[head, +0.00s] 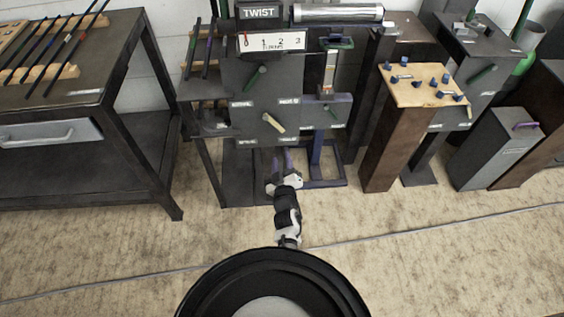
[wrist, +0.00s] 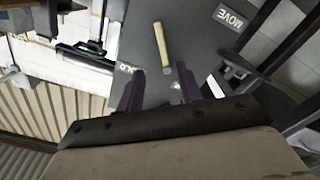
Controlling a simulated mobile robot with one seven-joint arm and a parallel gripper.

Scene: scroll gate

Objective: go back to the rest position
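My gripper (head: 283,158) is low in front of the dark grey machine panel (head: 245,92) in the head view, below its pale wooden lever (head: 273,122). In the wrist view my gripper (wrist: 161,76) shows two purple fingers spread apart with nothing between them. The wooden lever (wrist: 161,45) lies beyond the fingertips there, apart from them. My arm reaches straight forward from my base.
A workbench with rods (head: 75,95) stands left. A brown pedestal (head: 390,140) with blue pegs and a grey bin (head: 497,150) stand right. Open floor (head: 120,250) lies in front.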

